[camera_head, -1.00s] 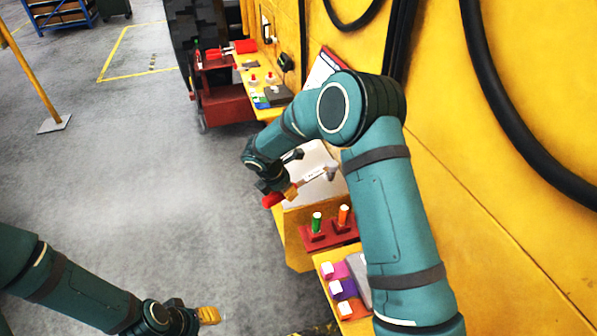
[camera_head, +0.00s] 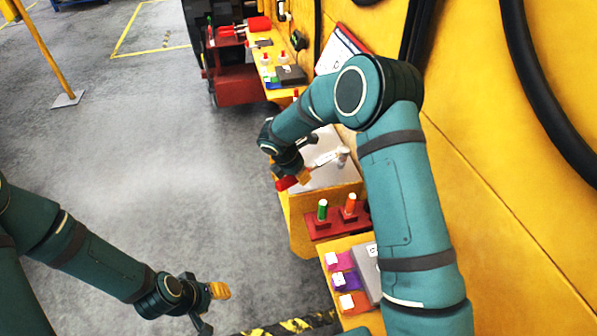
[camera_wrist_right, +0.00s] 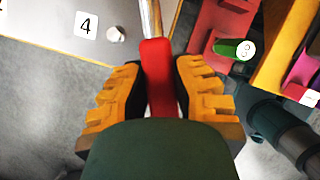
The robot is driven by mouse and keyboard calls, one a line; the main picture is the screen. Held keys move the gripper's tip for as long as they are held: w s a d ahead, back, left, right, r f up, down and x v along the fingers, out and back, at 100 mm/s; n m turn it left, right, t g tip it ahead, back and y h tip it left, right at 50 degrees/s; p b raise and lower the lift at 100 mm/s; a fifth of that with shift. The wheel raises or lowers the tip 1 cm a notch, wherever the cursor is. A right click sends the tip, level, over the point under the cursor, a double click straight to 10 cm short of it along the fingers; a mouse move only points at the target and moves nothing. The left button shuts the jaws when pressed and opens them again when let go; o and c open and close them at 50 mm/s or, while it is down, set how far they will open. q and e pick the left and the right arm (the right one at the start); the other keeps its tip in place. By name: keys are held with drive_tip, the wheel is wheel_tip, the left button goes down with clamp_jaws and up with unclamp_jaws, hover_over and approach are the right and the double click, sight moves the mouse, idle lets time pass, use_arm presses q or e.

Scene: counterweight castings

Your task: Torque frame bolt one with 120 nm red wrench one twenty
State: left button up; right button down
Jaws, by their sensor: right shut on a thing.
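My right gripper (camera_wrist_right: 158,95) is shut on the red handle of a wrench (camera_wrist_right: 158,60). In the head view the right gripper (camera_head: 302,174) holds the wrench, with its red handle (camera_head: 286,184) on the left and its silver end towards the right, over a pale grey plate (camera_head: 330,178). A bolt-like peg (camera_wrist_right: 115,35) stands beside a label "4" on the plate in the wrist view. I cannot tell which bolt is number one. My left gripper (camera_head: 218,291) is low over the floor; its jaw gap is unclear.
A red holder (camera_head: 325,228) carries green and orange sockets or handles. Nearby are several coloured blocks (camera_head: 342,280). A yellow wall (camera_head: 480,150) closes off the right, with black hoses. A red cart (camera_head: 240,85) stands farther back.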

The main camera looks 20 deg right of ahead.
drive_tip(key=shift+f, duration=0.45)
drive_tip(key=shift+a+f+h+b, duration=0.15)
drive_tip(key=shift+f+h+b, duration=0.55)
drive_tip(key=shift+b, duration=0.95)
idle(0.7)
drive_tip(key=shift+w+a+f, duration=0.1)
drive_tip(key=shift+w+f, duration=0.1)
drive_tip(key=shift+w, duration=0.1)
idle(0.3)
drive_tip(key=shift+w+a+m, duration=0.1)
drive_tip(key=shift+w+m, duration=0.25)
drive_tip(key=shift+m, duration=0.05)
drive_tip(key=shift+w+a, duration=0.1)
drive_tip(key=shift+w, duration=0.25)
drive_tip(key=shift+w+a+m, duration=0.15)
drive_tip(key=shift+w+m, duration=0.45)
drive_tip(key=shift+w, duration=0.05)
drive_tip(key=shift+w+g, duration=0.2)
drive_tip(key=shift+g, duration=0.1)
idle(0.3)
drive_tip(key=shift+w+a+m, duration=0.1)
drive_tip(key=shift+w+m, duration=0.1)
drive_tip(key=shift+m, duration=0.1)
drive_tip(key=shift+w+m, duration=0.3)
drive_tip(key=shift+w, duration=0.25)
